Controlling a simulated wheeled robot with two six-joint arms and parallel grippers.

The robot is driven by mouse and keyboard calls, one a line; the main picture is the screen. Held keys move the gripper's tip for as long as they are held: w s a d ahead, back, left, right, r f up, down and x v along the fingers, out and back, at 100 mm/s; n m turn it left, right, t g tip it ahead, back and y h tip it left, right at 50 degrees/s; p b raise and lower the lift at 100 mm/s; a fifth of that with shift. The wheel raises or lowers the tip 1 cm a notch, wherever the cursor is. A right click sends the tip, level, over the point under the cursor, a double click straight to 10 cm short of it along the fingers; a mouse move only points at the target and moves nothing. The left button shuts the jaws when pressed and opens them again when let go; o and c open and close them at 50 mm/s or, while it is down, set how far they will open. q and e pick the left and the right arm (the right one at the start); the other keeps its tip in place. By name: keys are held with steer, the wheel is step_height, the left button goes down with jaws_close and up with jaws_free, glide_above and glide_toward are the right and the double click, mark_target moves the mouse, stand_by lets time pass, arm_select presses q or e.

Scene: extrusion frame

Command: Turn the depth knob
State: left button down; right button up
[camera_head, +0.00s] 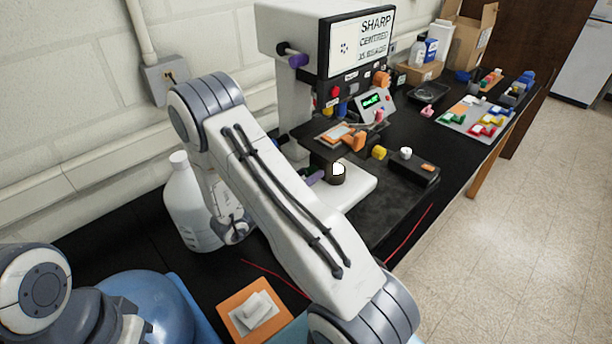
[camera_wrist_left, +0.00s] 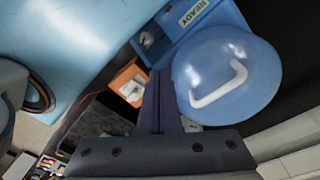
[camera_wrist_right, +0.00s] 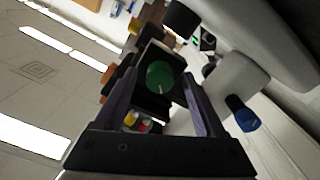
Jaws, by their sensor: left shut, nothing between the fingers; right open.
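The depth knob is not labelled legibly in any view. In the right wrist view a round green dial (camera_wrist_right: 160,76) with a short pale line sits in a dark square housing, framed between my open fingers; I cannot tell whether it is the depth knob. My right gripper (camera_wrist_right: 160,108) is empty, its purple fingers apart. In the head view my right gripper (camera_head: 315,177) is mostly hidden behind my right arm, low beside the machine (camera_head: 292,103). My left gripper (camera_wrist_left: 159,98) is shut and empty in the left wrist view.
A lever with a blue tip (camera_wrist_right: 243,113) is right of my right fingers. A white jug (camera_head: 188,205) stands left of the machine. A blue dome (camera_wrist_left: 225,80) with a white handle and an orange block (camera_wrist_left: 127,85) lie near my left gripper. Colored parts fill a tray (camera_head: 465,128).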

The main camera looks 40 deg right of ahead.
steer(key=a+b, duration=0.3)
steer(key=a, duration=0.7)
steer(key=shift+s+a+b, duration=0.2)
steer(key=shift+s+b, duration=0.15)
steer(key=shift+s, duration=0.05)
stand_by(0.5)
